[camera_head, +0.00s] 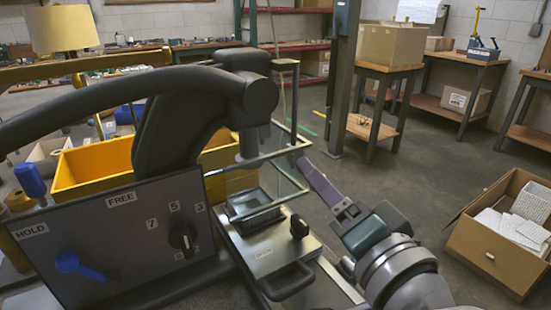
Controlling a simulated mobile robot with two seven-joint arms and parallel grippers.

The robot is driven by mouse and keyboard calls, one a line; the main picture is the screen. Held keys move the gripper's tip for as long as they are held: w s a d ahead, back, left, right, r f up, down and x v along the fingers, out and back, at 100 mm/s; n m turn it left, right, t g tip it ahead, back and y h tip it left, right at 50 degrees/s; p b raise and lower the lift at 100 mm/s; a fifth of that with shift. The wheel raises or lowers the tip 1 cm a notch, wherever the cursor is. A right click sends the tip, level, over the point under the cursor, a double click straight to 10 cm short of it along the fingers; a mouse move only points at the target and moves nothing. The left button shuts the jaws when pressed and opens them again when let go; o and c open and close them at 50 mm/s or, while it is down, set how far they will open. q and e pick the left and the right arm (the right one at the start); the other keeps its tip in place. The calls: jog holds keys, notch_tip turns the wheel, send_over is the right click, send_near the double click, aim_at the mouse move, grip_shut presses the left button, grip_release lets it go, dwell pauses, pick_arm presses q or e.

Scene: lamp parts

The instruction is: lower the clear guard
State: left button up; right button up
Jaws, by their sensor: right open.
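The clear guard (283,178) is a see-through panel with pale edges and a metal bar along its top. It stands around the small metal fixture (254,208) on the machine's bed. I cannot tell how far it is raised. My right gripper (308,170) comes in from the lower right, with its long purple-grey finger reaching to the guard's right corner. It is open, and nothing shows between its fingers. I cannot tell whether the fingertip touches the guard. My left gripper is not in view.
A dark control panel (100,245) with a blue lever and a black knob stands at the left. A thick black machine arm (190,105) hides part of the guard area. A yellow bin (95,165) is behind. An open carton (505,235) lies at right; floor between is clear.

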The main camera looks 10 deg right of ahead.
jog(key=shift+w+a, duration=0.1)
jog(key=shift+w, duration=0.4)
jog(key=shift+c, duration=0.2)
grip_shut()
dwell(0.9)
